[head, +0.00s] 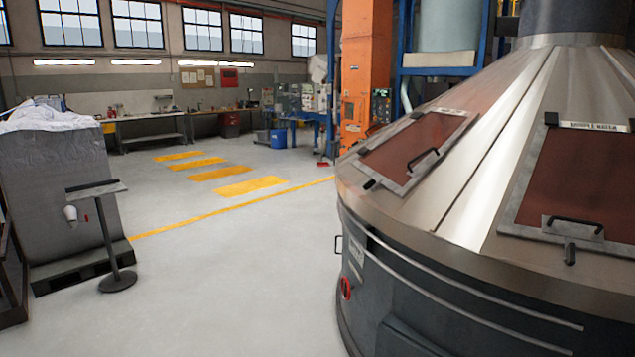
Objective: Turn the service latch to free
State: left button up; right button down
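Neither of my grippers shows in the head view. I cannot make out for certain which part is the service latch. An orange elevator column (366,70) stands at the back centre, with a small control panel (381,105) on its right side. The column's lower part is partly hidden by a large metal cone-topped vessel (480,200). The vessel carries two red-brown hatches, one nearer the middle (408,150) and one at the right (580,180). Each hatch has a black handle and a small dark catch at its lower edge.
At the left, a large grey sack (55,185) sits on a dark pallet (80,268), with a stand (108,235) in front. A blue bin (279,139) and workbenches (150,120) line the back. The grey floor between sack and vessel is clear, with yellow markings (250,186).

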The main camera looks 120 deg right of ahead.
aim_at(370, 185)
jog(key=l+z, duration=0.1)
jog(key=z, duration=5)
jog(key=i+j+z, duration=0.2)
jog(key=j+z, duration=0.2)
jog(key=i+j+z, duration=0.1)
jog(key=j+z, duration=0.35)
jog(key=i+j+z, duration=0.2)
jog(key=j, duration=0.25)
jog(key=j+z, duration=0.15)
jog(key=j, duration=0.25)
jog(key=j+z, duration=0.15)
jog(key=j, duration=0.85)
jog(key=k+j+z, duration=0.1)
jog(key=j, duration=0.9)
